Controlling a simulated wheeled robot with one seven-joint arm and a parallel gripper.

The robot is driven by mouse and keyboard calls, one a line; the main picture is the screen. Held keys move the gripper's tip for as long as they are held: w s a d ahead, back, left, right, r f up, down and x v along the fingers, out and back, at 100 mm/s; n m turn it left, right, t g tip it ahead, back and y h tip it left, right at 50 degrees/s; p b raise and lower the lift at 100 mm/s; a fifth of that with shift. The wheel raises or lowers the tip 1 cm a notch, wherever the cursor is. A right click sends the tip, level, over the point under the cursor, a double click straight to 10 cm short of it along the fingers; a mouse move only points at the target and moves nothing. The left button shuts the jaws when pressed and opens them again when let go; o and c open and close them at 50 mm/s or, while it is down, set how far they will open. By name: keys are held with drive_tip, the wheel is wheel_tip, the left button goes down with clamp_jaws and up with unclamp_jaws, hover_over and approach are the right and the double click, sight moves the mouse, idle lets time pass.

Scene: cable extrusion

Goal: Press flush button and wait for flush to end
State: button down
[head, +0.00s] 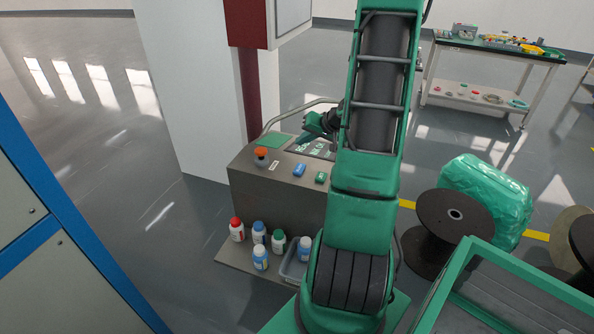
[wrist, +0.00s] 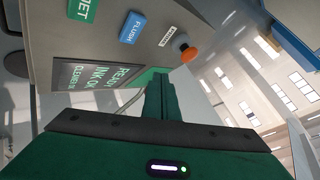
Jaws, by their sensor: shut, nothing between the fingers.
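The blue flush button (head: 299,170) is on the sloped top panel of the grey machine (head: 250,190). In the wrist view the button (wrist: 132,27) carries the word FLUSH. My gripper (wrist: 160,82) is shut and empty, its green fingers together below the panel in that view, apart from the button. In the head view my gripper (head: 303,138) hangs above the panel's back part, near the screen, partly behind my arm.
A green button (head: 321,177) and an orange knob (head: 262,153) flank the blue button. Several bottles (head: 260,258) stand on the ledge below. A metal rail (head: 290,108) curves behind the panel. A white pillar (head: 190,80) stands behind left.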

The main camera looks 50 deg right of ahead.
sight(302, 169)
drive_tip(key=shift+f, duration=4.4)
drive_tip(key=shift+f, duration=0.15)
drive_tip(key=shift+f, duration=0.2)
drive_tip(key=shift+f, duration=0.5)
drive_tip(key=shift+r, duration=0.9)
drive_tip(key=shift+r, duration=2.5)
